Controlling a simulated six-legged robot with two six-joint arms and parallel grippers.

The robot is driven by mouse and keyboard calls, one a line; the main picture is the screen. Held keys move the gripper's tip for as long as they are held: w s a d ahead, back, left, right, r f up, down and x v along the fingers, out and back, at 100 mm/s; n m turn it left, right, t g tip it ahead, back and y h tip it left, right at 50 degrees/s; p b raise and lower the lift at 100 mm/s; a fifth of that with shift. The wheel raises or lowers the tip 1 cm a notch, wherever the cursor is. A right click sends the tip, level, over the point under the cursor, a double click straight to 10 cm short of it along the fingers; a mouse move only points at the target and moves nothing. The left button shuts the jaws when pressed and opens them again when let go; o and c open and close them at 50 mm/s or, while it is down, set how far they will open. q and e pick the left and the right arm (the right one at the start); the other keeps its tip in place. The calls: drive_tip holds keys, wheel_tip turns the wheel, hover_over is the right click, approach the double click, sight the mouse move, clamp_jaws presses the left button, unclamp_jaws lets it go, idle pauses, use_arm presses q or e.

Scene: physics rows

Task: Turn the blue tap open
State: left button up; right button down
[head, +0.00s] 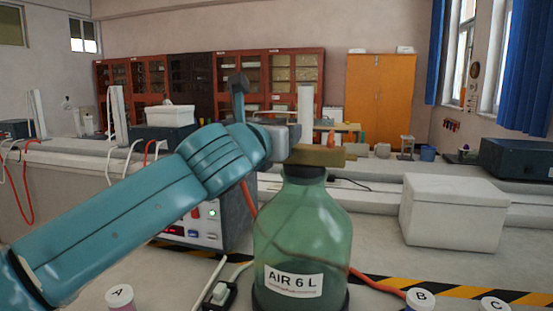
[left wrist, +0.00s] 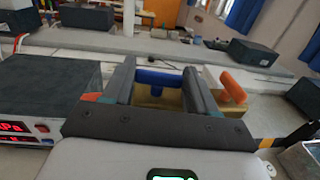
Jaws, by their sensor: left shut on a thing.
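The blue tap (left wrist: 158,78) shows in the left wrist view as a blue handle lying crosswise between my left gripper's two grey fingers. It sits on a brass fitting (head: 318,155) on top of a green glass bottle (head: 302,225) labelled AIR 6 L. My left gripper (head: 288,134) reaches in from the left at the fitting and is shut on the blue tap, which it hides in the head view. An orange tap (left wrist: 232,86) stands just right of the fingers, apart from them. My right gripper is not in view.
A meter box (left wrist: 38,100) with a red display stands left of the bottle. A white box (head: 453,212) is at the right. Lidded containers marked A (head: 121,297), B (head: 419,299) and C (head: 494,304) line the front. Cables lie near the bottle's foot.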

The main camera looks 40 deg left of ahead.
use_arm(q)
drive_tip(key=shift+d+f+n+g+y+b, duration=0.15)
drive_tip(key=shift+f+n+g+y+b, duration=0.2)
drive_tip(key=shift+n+y, duration=0.4)
drive_tip(key=shift+r, duration=0.1)
drive_tip(key=o, duration=1.1)
drive_tip(key=shift+r, duration=0.1)
drive_tip(key=shift+c, duration=0.2)
drive_tip(key=shift+s, duration=0.1)
drive_tip(key=p+v, duration=0.1)
drive_tip(key=v, duration=1.5)
drive_tip(key=shift+r, duration=0.15)
